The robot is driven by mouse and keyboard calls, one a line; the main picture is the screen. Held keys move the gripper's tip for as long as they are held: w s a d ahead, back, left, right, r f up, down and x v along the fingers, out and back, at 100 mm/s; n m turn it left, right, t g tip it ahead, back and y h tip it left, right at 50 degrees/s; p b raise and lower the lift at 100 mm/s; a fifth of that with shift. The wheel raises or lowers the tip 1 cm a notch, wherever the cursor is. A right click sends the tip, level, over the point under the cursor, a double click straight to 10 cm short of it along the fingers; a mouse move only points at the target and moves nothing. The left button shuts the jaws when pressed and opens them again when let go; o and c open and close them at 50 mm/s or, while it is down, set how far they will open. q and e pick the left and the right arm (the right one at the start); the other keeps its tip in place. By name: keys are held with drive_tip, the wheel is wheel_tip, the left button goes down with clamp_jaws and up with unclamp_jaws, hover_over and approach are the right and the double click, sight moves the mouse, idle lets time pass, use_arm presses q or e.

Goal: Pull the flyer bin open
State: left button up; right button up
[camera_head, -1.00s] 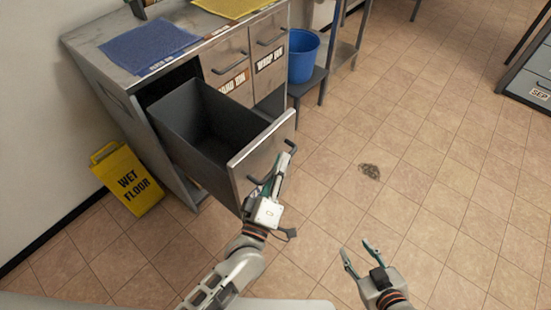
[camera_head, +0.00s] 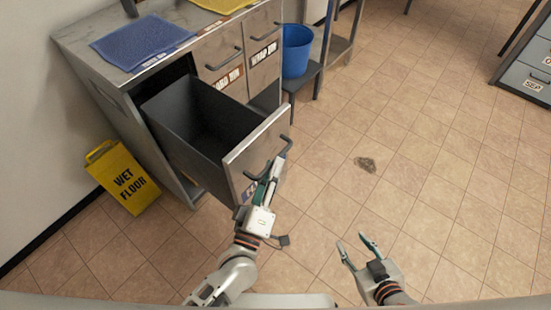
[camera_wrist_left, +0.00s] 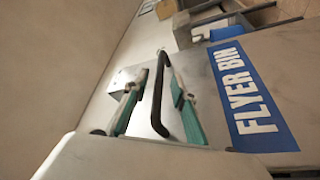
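The flyer bin (camera_head: 238,163) is a grey drawer at the left end of the metal cabinet. It stands far out, and its dark inside looks empty. Its front has a black bar handle (camera_wrist_left: 160,90) and a blue "FLYER BIN" label (camera_wrist_left: 250,95), mostly hidden in the head view. My left gripper (camera_head: 272,172) is at this front. In the left wrist view its two teal-padded fingers (camera_wrist_left: 157,98) stand on either side of the handle, with gaps showing between pads and bar. My right gripper (camera_head: 353,243) is open and empty above the floor.
Two shut drawers, one labelled "WRAP BIN" (camera_head: 263,61), sit right of the flyer bin. A blue bucket (camera_head: 296,52) stands beyond them. A yellow "WET FLOOR" sign (camera_head: 125,178) leans by the cabinet's left side.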

use_arm(q)
drive_tip(key=v, duration=0.8)
drive_tip(key=shift+s, duration=0.4)
drive_tip(key=shift+a, duration=0.1)
drive_tip(key=s+a+f+m+g+y+p, duration=0.2)
drive_tip(key=s+a+f+m+g+p, duration=0.1)
drive_tip(key=a+m, duration=0.3)
drive_tip(key=s+a+f+m+g+y+p, duration=0.1)
drive_tip(key=s+a+f+m+g, duration=0.3)
drive_tip(key=a, duration=0.6)
wheel_tip(320, 180, down, 2)
drive_tip(key=m+g+p, duration=0.1)
drive_tip(key=m, duration=0.1)
drive_tip(key=shift+s+a+m+g+y+p, duration=0.25)
drive_tip(key=shift+m+g+y+p, duration=0.05)
drive_tip(key=shift+g+y+p, duration=0.1)
use_arm(e)
drive_tip(key=r, duration=0.1)
drive_tip(key=a+r, duration=0.1)
drive_tip(key=r, duration=0.1)
drive_tip(key=shift+s+a+r, duration=0.15)
drive_tip(key=shift+s+r, duration=0.2)
drive_tip(key=shift+r, duration=0.05)
drive_tip(key=shift+w+r, duration=0.2)
drive_tip(key=shift+r, duration=0.1)
drive_tip(key=shift+s+f, duration=0.1)
drive_tip(key=shift+f, duration=0.15)
